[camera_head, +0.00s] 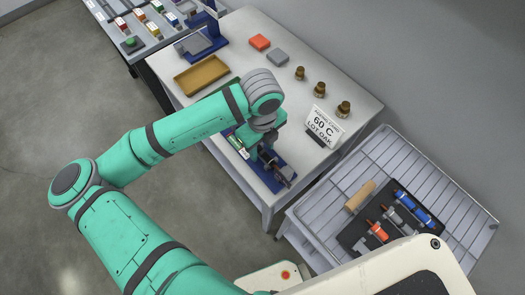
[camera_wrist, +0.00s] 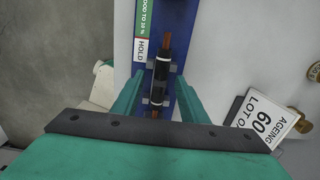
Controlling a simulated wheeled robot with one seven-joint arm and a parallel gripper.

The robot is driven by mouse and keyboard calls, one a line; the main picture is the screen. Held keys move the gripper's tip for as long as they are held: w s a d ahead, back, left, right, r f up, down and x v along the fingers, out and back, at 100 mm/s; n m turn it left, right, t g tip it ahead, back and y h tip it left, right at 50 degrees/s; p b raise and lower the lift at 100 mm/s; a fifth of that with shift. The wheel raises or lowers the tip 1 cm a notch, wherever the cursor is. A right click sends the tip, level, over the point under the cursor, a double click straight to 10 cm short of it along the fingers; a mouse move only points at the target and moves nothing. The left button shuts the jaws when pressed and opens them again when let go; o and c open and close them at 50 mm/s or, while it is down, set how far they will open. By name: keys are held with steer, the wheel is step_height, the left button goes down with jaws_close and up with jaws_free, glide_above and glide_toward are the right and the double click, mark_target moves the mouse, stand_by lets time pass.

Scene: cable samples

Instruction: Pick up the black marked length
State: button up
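The black marked length (camera_wrist: 161,75) is a short black cable piece with pale bands and bare copper ends. In the head view the blue stand (camera_head: 259,170) is on the bench below my wrist, and the length is partly hidden by my gripper. My gripper (camera_wrist: 159,78) is open, with one green finger on each side of the length in the wrist view. I see a gap on both sides; whether the fingertips are down at its height is unclear.
A sign reading "60 C LOT OAK" (camera_head: 324,126) and several brass pieces (camera_head: 320,90) stand right of the stand. A brown tray (camera_head: 201,75) is behind. A wire rack (camera_head: 325,190) at right holds a black holder (camera_head: 352,235) with coloured lengths.

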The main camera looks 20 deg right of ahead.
steer(key=shift+f, duration=0.1)
steer(key=shift+c, duration=0.4)
jaws_close()
